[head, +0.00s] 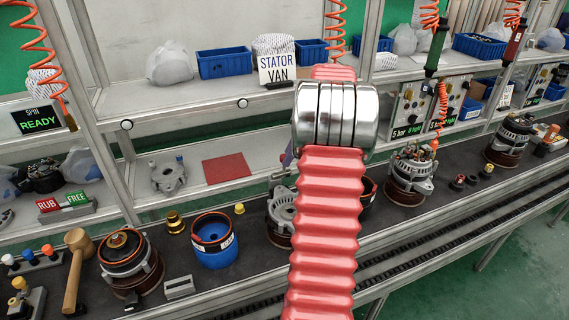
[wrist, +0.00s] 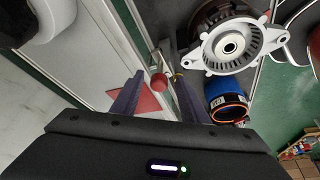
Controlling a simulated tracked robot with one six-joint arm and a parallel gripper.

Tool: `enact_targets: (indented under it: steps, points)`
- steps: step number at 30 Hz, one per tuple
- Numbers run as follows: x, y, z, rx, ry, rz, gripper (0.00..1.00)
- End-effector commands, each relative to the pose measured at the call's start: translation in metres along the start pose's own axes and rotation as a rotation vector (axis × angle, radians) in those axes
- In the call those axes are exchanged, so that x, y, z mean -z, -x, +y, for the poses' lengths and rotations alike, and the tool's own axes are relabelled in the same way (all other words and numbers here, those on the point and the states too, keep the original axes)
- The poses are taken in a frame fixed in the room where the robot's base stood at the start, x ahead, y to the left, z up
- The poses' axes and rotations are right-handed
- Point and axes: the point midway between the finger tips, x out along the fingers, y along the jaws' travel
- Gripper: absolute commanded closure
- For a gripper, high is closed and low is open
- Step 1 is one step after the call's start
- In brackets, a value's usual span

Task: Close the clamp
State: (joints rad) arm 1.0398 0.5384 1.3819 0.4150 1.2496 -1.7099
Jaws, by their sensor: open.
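In the wrist view, a small metal clamp (wrist: 155,56) with a round red handle end (wrist: 158,82) stands beside a pale alternator housing (wrist: 232,47). Whether the clamp is open or closed cannot be told. My gripper (wrist: 156,76) is open, its two dark purple fingers spread. The red end appears between the fingertips; I cannot tell if they touch it. In the head view my red ribbed arm hides the clamp and most of my gripper. The housing (head: 281,213) shows partly, left of my arm.
A blue cup with an orange ring (head: 213,247) stands left of the housing. A wooden mallet (head: 75,268) and another alternator part (head: 128,262) are farther left. An alternator (head: 409,174) stands to the right. A red mat (head: 227,168) lies on the shelf behind.

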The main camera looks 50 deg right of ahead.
Motion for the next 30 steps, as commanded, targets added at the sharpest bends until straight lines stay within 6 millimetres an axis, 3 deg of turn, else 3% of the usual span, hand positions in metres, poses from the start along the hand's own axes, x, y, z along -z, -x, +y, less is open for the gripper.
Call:
enact_targets:
  steps: [9,21,30]
  points:
    - [0.001,-0.043,0.000,0.002,0.000,0.000,0.60]
    - [0.001,-0.050,0.000,0.000,0.001,0.000,0.60]
    - [0.001,-0.050,0.000,0.000,0.001,0.000,0.80]
